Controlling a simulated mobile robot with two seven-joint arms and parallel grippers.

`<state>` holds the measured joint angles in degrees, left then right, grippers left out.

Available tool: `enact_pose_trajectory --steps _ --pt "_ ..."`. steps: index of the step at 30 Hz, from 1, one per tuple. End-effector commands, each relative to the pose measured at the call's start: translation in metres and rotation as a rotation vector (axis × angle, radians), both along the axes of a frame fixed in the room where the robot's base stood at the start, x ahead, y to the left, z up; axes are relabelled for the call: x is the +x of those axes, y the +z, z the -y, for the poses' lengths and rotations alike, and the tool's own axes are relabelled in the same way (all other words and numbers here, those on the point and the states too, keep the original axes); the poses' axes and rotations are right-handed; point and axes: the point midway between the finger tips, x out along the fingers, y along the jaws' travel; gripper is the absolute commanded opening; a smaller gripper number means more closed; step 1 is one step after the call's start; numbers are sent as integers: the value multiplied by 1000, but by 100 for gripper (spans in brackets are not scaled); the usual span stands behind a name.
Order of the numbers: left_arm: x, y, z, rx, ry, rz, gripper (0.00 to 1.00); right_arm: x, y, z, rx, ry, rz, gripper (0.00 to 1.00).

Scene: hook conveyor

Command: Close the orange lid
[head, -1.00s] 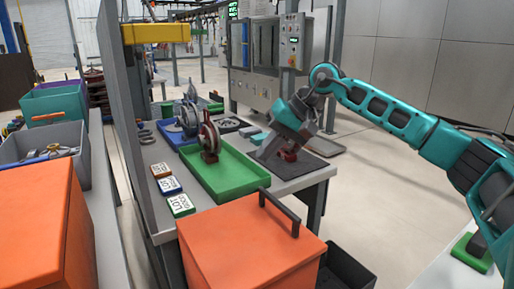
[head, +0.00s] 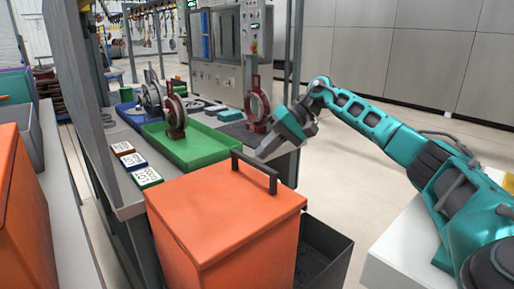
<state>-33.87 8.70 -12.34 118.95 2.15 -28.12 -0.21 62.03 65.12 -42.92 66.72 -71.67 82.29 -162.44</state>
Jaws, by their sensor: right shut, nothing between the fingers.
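The orange lid (head: 215,203) lies flat on top of an orange bin (head: 255,255) in the lower middle of the head view. No gap shows between lid and bin. A dark bar handle (head: 255,170) stands on the lid. My right gripper (head: 268,152) is shut and empty. It points down and left, beyond the lid's handle in the picture, and appears apart from the lid. My left gripper is not in view.
A green tray (head: 203,160) holds a red ring part (head: 175,112). Another red ring part (head: 258,104) stands near my right gripper. Lot cards (head: 145,178) lie beside the tray. A black open crate (head: 325,250) is right of the bin. Another orange bin (head: 25,190) is at left.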

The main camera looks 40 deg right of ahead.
Motion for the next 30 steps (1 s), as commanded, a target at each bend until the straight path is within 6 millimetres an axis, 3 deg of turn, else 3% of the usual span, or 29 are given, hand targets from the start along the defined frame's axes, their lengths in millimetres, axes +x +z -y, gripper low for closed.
enact_pose_trajectory --steps 6,21,30 --pt "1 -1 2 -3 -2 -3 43 0 -9 9 0 0 0 0" --pt "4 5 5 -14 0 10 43 0 -10 10 0 1 0 0" --pt "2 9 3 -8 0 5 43 1 8 0 0 2 2 0"
